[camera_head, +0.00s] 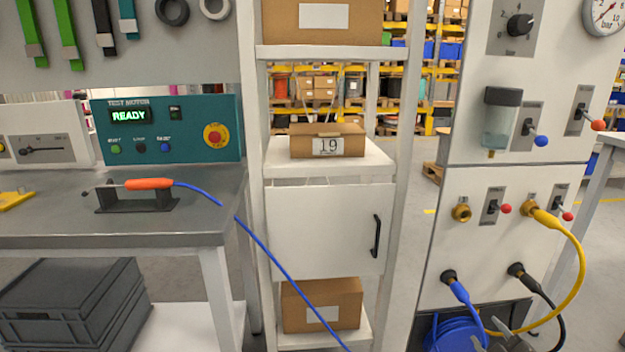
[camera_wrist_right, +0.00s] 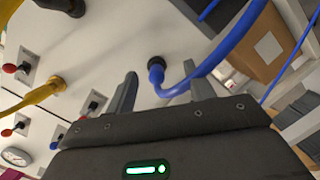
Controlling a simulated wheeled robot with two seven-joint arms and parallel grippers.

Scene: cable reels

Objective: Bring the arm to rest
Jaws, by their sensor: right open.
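My right gripper (camera_head: 507,336) shows at the bottom right of the head view, low in front of the white panel. Its two fingers are apart and nothing sits between them. In the wrist view the open fingers (camera_wrist_right: 165,90) point at the panel, with the blue cable's plug (camera_wrist_right: 157,68) beyond them in its socket. The blue plug (camera_head: 457,290) and a coiled blue cable (camera_head: 455,333) show just left of the gripper in the head view. My left gripper is not in view.
A yellow hose (camera_head: 575,290) loops from panel to floor level near the right gripper, and a black plug (camera_head: 522,275) sits beside it. A blue cable runs from the orange-handled tool (camera_head: 148,184) on the workbench (camera_head: 60,228) down past the shelf (camera_head: 282,160). A cabinet door (camera_head: 325,230) is shut.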

